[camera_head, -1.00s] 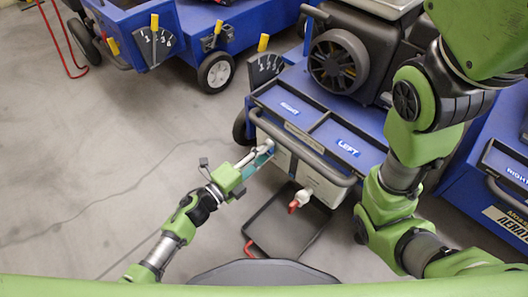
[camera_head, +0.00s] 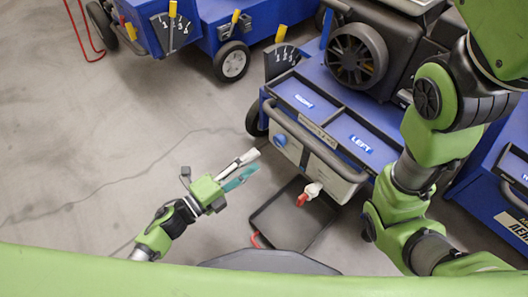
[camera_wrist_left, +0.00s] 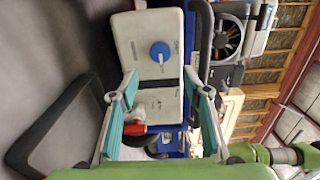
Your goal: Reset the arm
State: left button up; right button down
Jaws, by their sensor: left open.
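My left gripper (camera_head: 245,168) is open and empty in the head view. It hangs in front of and left of the blue aerator (camera_head: 325,105), apart from it. In the left wrist view the two teal-padded fingers (camera_wrist_left: 162,85) stand wide apart, with the white panel (camera_wrist_left: 150,45) and its blue knob (camera_wrist_left: 160,52) beyond them. The blue knob also shows in the head view (camera_head: 280,140). My right arm (camera_head: 425,140) comes down at the right side; its gripper is out of the frame.
A black tray (camera_head: 270,215) lies on the floor under a white valve with a red handle (camera_head: 309,194). Other blue machines stand at the top left (camera_head: 215,30) and far right (camera_head: 515,190). The grey floor at left (camera_head: 90,150) is clear.

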pick_arm(q)
jog(key=shift+v, duration=1.15)
